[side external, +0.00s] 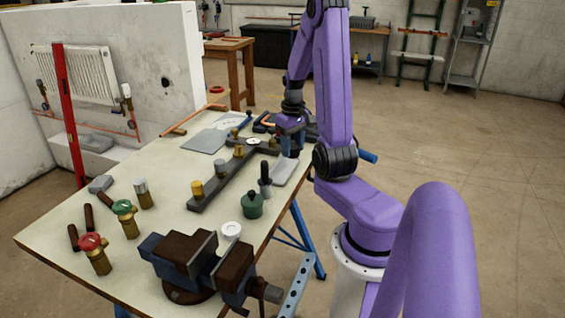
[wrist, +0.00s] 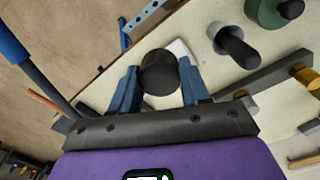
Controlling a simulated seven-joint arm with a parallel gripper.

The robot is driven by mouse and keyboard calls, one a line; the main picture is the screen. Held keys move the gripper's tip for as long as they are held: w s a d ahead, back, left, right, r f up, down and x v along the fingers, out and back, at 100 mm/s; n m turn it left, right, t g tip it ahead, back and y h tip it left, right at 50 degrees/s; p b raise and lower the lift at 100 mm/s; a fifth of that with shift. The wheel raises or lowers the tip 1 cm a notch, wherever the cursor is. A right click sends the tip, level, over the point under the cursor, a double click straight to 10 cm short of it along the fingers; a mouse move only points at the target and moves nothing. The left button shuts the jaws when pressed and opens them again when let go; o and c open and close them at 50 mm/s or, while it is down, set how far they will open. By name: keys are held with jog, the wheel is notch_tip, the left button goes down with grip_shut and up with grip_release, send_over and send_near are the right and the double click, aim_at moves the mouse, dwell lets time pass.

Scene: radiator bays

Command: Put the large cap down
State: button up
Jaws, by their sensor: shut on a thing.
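My gripper (side external: 290,137) is over the far right edge of the workbench, beside the end of a dark bar. In the wrist view its two blue fingers (wrist: 159,68) are shut on a dark, round, cylindrical piece (wrist: 160,76), which I take to be the large cap. Its top faces the wrist camera. In the side view the fingers mostly hide it, and I cannot tell whether it touches the bench. A pale flat pad (side external: 285,172) lies just in front of the gripper and shows partly behind the cap in the wrist view.
The dark bar (side external: 222,183) carries several brass fittings. A black-handled tool (side external: 265,180) and a green pot (side external: 252,206) stand near it. A vise (side external: 185,260) and red and green valves (side external: 95,255) are nearer. Bare bench top (side external: 160,205) shows left of the bar.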

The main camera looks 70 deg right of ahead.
send_over(283, 170)
jog(key=f, duration=0.6)
jog(key=shift+s+a+f, duration=0.15)
jog(key=shift+a+f, duration=0.1)
jog(key=shift+a, duration=0.05)
jog(key=shift+d+f, duration=0.1)
jog(key=shift+f, duration=0.15)
jog(key=shift+w+d+f, duration=0.1)
jog(key=shift+w+f, duration=0.1)
jog(key=shift+f, duration=1.45)
jog(key=shift+f, duration=0.1)
jog(key=o, duration=1.2)
